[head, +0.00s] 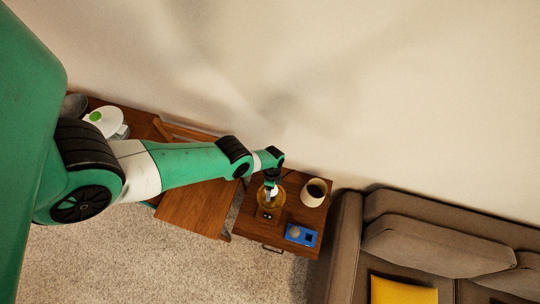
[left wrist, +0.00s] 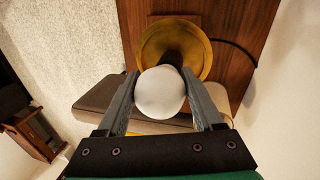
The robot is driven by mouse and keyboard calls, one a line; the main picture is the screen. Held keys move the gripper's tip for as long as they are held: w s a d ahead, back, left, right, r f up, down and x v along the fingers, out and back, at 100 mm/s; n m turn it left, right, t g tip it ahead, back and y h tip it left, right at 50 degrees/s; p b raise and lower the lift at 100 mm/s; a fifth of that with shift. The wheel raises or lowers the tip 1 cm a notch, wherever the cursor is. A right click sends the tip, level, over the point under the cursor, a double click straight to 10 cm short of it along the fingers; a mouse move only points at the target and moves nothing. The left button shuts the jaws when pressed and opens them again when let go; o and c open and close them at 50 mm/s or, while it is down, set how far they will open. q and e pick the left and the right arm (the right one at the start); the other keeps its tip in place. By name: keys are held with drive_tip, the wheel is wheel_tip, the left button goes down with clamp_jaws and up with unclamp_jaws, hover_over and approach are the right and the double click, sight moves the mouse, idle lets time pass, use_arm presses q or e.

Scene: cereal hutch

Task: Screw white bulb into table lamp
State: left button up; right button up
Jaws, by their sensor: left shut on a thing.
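The white bulb (left wrist: 160,92) is held between the two grey fingers of my left gripper (left wrist: 161,84) in the left wrist view. In the head view my left gripper (head: 272,186) points down over the table lamp. The lamp (head: 271,203) stands on the wooden side table (head: 247,225). I cannot tell whether the bulb touches the socket, which is hidden. My right gripper is not in view.
A brown sofa (head: 347,235) is to the right. A wooden chair (head: 192,208) is to the left. A wall is behind.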

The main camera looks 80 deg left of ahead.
use_arm(q)
drive_tip(key=shift+m, duration=1.2)
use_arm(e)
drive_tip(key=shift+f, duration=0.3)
